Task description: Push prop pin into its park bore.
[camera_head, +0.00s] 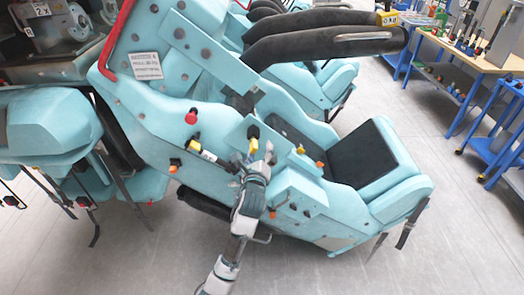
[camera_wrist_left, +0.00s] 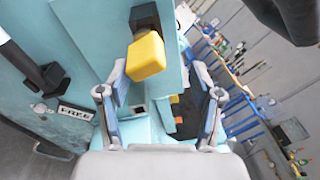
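A yellow block-shaped handle (camera_wrist_left: 146,56) on a black mount shows in the left wrist view; it also shows in the head view (camera_head: 253,146). I cannot tell for certain whether it is the prop pin. A label that seems to read PARK (camera_wrist_left: 76,113) is on the teal panel at left, beside a small round metal fitting (camera_wrist_left: 41,108), possibly the park bore. My left gripper (camera_wrist_left: 161,92) is open, its fingers spread below the yellow handle, with nothing between them; in the head view it is at the seat's side (camera_head: 256,164). My right gripper is not in view.
A black rod ending in a block (camera_wrist_left: 45,76) stands out near the label. The teal coaster seat (camera_head: 385,165) has a red knob (camera_head: 191,117) and several orange knobs. Workbenches (camera_head: 465,50) and blue carts stand at right. Floor is free in front.

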